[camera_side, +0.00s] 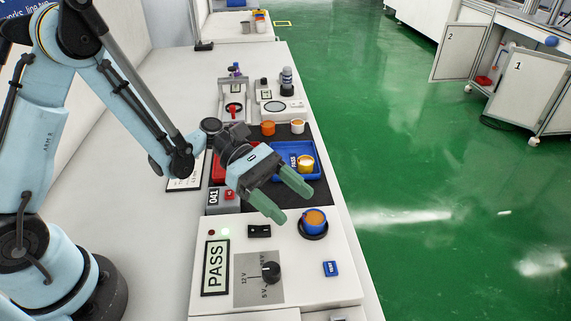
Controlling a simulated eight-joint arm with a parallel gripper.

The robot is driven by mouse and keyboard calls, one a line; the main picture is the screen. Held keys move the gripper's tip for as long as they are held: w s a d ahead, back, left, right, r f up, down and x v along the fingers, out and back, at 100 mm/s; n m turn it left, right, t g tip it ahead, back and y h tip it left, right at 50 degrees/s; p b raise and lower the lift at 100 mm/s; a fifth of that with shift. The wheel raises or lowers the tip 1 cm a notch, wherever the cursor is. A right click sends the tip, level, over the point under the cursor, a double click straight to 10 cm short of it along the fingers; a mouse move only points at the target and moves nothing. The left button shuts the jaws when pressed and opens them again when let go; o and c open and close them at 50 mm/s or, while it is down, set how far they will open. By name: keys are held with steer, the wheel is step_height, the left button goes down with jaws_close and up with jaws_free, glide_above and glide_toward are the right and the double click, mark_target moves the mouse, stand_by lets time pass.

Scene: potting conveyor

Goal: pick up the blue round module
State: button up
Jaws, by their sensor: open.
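The blue round module (314,216) has an orange-tan top. It sits on a dark round seat on the white test panel, at the right of the picture's centre. My gripper (282,202) has green fingers and hangs just up and left of the module. The fingers are apart with nothing between them. The gripper looks close to the module but does not visibly touch it; the exact height gap is hard to tell.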

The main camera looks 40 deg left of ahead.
mark_target(322, 223)
steer(key=x, duration=0.4)
steer(key=shift+w+d, duration=0.25)
steer(key=c, duration=1.2)
steer(key=shift+r, duration=0.15)
